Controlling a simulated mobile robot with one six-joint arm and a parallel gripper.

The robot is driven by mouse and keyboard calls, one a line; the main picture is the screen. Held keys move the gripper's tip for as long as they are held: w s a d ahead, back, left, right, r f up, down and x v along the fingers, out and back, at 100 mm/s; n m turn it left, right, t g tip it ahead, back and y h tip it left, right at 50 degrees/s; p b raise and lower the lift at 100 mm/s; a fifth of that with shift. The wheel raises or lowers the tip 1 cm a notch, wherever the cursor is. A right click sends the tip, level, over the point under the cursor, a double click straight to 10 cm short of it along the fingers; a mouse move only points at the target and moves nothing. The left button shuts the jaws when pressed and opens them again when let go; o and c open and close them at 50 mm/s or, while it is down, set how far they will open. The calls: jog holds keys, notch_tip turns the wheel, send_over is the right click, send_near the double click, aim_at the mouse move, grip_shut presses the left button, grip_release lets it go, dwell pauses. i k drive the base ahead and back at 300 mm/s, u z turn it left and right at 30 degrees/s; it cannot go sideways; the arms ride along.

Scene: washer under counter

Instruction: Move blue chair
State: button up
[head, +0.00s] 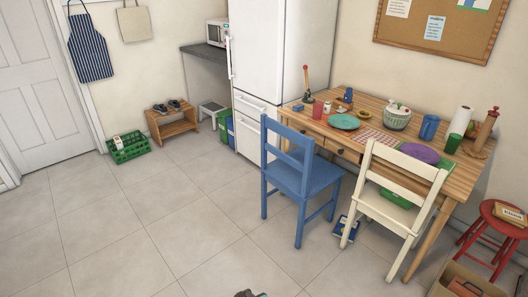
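The blue chair (307,177) stands upright on the tiled floor at the left front of the wooden table (462,180). Its slatted back is toward the left and its seat reaches toward the table's front edge. Part of its seat side and the table front overlap in the picture, so I cannot tell whether they touch. A small dark piece (250,293) shows at the bottom edge, well below the chair and apart from it. It looks like the tip of my arm or gripper, but its fingers cannot be made out.
A cream chair (395,207) stands right of the blue one, with a blue book (345,229) on the floor between them. A red stool (490,232) and cardboard box (440,285) are at the right. A green crate (128,147) is far left. The left and middle floor is clear.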

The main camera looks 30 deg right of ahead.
aim_at(299, 174)
jog(key=u, duration=0.5)
jog(key=i, duration=1.25)
jog(key=u, duration=0.4)
